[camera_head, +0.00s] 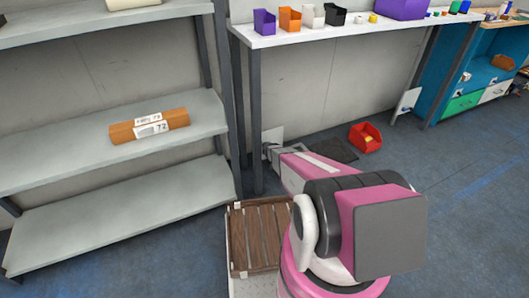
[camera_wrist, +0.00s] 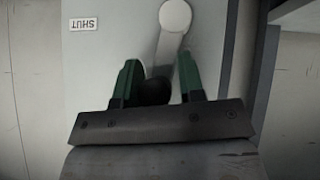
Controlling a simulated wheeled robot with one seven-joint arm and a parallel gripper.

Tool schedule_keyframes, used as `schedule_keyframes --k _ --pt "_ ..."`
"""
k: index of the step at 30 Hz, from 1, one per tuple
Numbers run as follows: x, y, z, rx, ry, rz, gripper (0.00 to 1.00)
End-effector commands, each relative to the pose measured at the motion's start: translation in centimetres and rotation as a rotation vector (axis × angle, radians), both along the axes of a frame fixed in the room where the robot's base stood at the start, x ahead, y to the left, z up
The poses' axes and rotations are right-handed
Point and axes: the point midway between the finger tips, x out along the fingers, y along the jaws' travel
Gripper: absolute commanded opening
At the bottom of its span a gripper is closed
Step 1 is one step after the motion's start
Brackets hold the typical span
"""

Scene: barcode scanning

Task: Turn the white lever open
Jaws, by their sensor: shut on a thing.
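The white lever (camera_wrist: 167,48) shows in the wrist view, with its round pivot (camera_wrist: 175,15) at the top and its arm running down and slightly left. It is mounted on a pale panel (camera_wrist: 90,55) with a "SHUT" label (camera_wrist: 83,24) at the upper left. My gripper (camera_wrist: 160,76) has its green fingers on either side of the lever's lower part and is shut on it. A dark part shows between the fingers; the lever's lower end is hard to make out. In the head view, my gripper (camera_head: 268,151) is at the panel (camera_head: 271,133), and the lever is hidden.
A grey shelf unit (camera_head: 60,168) with an orange-brown box (camera_head: 150,125) stands at the left. A white table (camera_head: 330,30) with small bins is above the panel. A red bin (camera_head: 365,138) lies on the floor to the right. A wooden pallet-like surface (camera_head: 260,235) is near my base.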

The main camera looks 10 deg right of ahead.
Motion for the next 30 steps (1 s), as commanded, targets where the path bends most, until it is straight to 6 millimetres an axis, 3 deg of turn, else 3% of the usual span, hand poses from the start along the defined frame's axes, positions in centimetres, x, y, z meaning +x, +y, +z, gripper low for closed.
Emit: schedule_keyframes --k 1,2,3,17,30 --pt "0.3 -0.5 -0.1 -0.010 -0.007 -0.001 0.00" --pt "0.3 -0.5 -0.1 -0.010 -0.007 -0.001 0.43" --pt "0.3 -0.5 -0.1 -0.010 -0.007 0.000 0.53" --pt "-0.6 -0.2 0.7 -0.004 -0.003 0.000 0.53" --pt "-6.0 -0.8 5.8 -0.006 -0.004 0.000 0.53"
